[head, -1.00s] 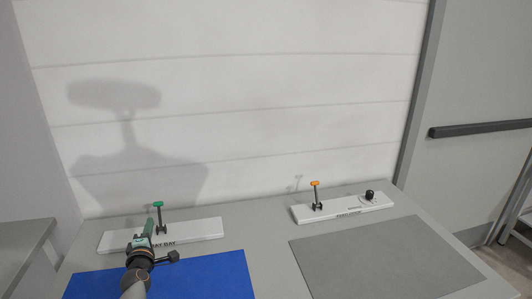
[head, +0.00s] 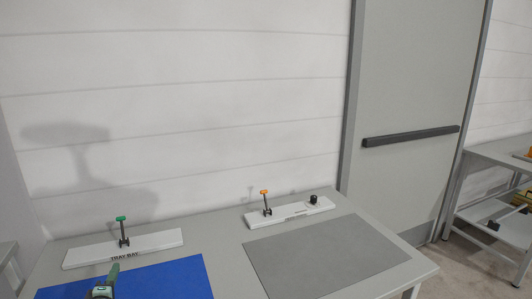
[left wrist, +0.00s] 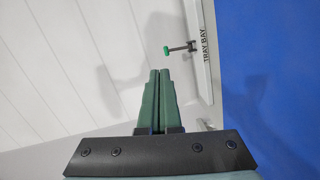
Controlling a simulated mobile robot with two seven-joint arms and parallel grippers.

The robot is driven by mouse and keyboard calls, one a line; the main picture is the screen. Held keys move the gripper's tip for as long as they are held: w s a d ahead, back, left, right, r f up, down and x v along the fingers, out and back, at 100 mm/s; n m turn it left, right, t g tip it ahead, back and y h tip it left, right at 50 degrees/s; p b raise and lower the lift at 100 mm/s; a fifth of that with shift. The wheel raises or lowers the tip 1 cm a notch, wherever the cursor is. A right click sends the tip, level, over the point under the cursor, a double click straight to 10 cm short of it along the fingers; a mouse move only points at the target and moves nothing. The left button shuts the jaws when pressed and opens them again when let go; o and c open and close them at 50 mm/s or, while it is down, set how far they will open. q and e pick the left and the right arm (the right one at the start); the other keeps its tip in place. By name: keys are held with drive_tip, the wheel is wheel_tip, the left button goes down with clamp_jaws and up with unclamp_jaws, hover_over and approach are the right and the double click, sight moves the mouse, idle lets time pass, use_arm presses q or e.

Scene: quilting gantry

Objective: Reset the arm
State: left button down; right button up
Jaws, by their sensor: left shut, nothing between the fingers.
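My left gripper (head: 114,270) shows at the bottom left of the head view, over the blue mat (head: 180,277). Its green fingers are shut together and empty, as the left wrist view (left wrist: 158,74) also shows. The fingers are apart from the white board marked TRAY BAY (head: 160,240), which bears an upright lever with a green top (head: 121,220). That green-topped lever also shows in the left wrist view (left wrist: 168,50). Most of my left arm is outside the head view. My right gripper is not in view.
A second white board (head: 297,212) holds an orange-topped lever (head: 265,200) and a black knob (head: 313,199). A bare grey mat (head: 325,253) lies before it. A grey door (head: 410,100) with a dark bar (head: 410,136) and another table (head: 505,155) stand at right.

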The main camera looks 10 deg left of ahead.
use_arm(q)
drive_tip(key=s+d+f+m+g+h, duration=0.2)
drive_tip(key=s+d+m, duration=0.2)
drive_tip(key=d+m, duration=0.1)
drive_tip(key=s+d+f+m+g+h, duration=0.1)
drive_tip(key=s+d+f+m+h, duration=0.1)
drive_tip(key=s+d+m, duration=0.3)
drive_tip(key=s+d+f+m+g+h, duration=0.2)
drive_tip(key=s+d+f+m, duration=0.2)
drive_tip(key=d, duration=0.3)
drive_tip(key=shift+s+d+f+m+g+h, duration=0.25)
drive_tip(key=shift+s+m+g+h, duration=0.05)
drive_tip(key=shift+m, duration=0.1)
drive_tip(key=s+d+m+g, duration=0.3)
drive_tip(key=s+d+m, duration=0.1)
drive_tip(key=s, duration=0.7)
drive_tip(key=s+d+m+g, duration=0.3)
drive_tip(key=s+d, duration=0.1)
drive_tip(key=s, duration=0.6)
drive_tip(key=w+d+f+t+h, duration=0.1)
drive_tip(key=w+d+f+t, duration=0.1)
drive_tip(key=f, duration=0.3)
drive_tip(key=w+d+f+t, duration=0.1)
drive_tip(key=d+f+t, duration=0.1)
drive_tip(key=f, duration=0.3)
drive_tip(key=shift+w+f+m+t+h, duration=0.3)
drive_tip(key=shift+w+f+t+h, duration=0.1)
drive_tip(key=shift+t, duration=0.2)
